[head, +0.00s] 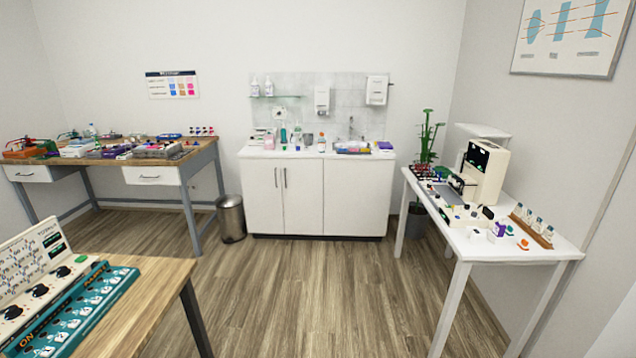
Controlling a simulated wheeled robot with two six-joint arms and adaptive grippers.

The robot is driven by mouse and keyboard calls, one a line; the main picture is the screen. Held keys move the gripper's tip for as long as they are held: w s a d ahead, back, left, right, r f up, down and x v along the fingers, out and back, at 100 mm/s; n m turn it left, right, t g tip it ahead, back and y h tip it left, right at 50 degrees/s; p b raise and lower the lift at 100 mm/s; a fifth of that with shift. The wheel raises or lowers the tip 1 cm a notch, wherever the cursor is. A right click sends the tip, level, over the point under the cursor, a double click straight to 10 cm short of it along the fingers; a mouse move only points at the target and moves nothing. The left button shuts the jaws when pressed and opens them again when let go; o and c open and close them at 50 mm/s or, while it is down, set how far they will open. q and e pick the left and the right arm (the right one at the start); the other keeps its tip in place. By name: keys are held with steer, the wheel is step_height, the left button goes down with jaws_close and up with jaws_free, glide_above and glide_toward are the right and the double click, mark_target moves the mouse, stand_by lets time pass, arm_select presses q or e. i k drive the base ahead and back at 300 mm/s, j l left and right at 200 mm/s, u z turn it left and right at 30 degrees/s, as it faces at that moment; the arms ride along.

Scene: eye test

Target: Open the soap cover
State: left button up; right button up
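No part labelled as a soap cover can be made out at this distance. A white wall dispenser (322,98), possibly for soap, hangs on the tiled panel above the white cabinet (305,196) at the far wall. Its front looks closed, but it is too small to be sure. A larger white wall box (377,90) hangs to its right. Small bottles (268,87) stand on a glass shelf at the left of the panel. Neither of my grippers is in view.
Wooden floor (300,290) lies clear up to the cabinet. A metal bin (231,218) stands left of it. A cluttered workbench (150,153) is at back left, a white table (540,244) at right, and a wooden table (150,295) at front left. A potted plant (427,140) stands right.

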mark_target(321, 93)
steer(key=i, duration=2.75)
steer(key=i+l, duration=0.1)
steer(key=i, duration=1.25)
steer(key=i+u, duration=0.1)
steer(key=i, duration=1.25)
steer(key=u, duration=0.35)
